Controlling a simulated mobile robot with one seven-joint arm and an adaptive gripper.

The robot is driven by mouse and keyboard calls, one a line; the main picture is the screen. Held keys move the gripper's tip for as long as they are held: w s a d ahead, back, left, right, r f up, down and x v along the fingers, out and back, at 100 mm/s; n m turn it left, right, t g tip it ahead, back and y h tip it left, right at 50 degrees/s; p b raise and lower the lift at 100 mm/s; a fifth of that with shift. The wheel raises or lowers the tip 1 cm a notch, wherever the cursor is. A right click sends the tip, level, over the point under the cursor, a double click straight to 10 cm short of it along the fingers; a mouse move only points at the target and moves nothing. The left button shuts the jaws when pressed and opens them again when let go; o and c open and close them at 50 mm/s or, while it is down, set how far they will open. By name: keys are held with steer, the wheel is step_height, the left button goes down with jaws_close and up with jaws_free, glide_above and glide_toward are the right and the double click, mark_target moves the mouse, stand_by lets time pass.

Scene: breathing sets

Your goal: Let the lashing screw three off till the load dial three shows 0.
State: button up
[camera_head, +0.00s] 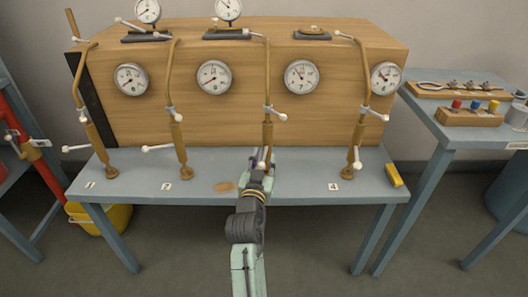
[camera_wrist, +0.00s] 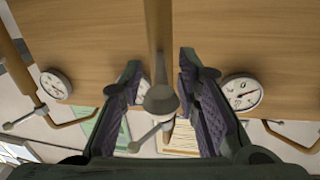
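Lashing screw three (camera_head: 267,133) is a brass-coloured rod with white-tipped handles, third from the left on the wooden crate's front. Its foot and number card are hidden behind my gripper (camera_head: 262,163). Load dial three (camera_head: 302,77) is a round white gauge on the crate, right of that rod; its needle points to the upper left, but its reading is too small to tell. In the wrist view, my gripper (camera_wrist: 160,65) is open. Its fingers stand on either side of the screw's rod (camera_wrist: 158,25) and grey end piece (camera_wrist: 160,98), with visible gaps.
The wooden crate (camera_head: 230,125) stands on a grey-blue table (camera_head: 300,188). Lashing screws one (camera_head: 97,135), two (camera_head: 178,140) and four (camera_head: 358,135) flank the third. A yellow block (camera_head: 394,175) lies at the table's right. A side table (camera_head: 425,108) stands at right.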

steer(key=shift+w+d, duration=0.15)
steer(key=shift+w, duration=1)
steer(key=shift+c, duration=0.6)
jaws_close()
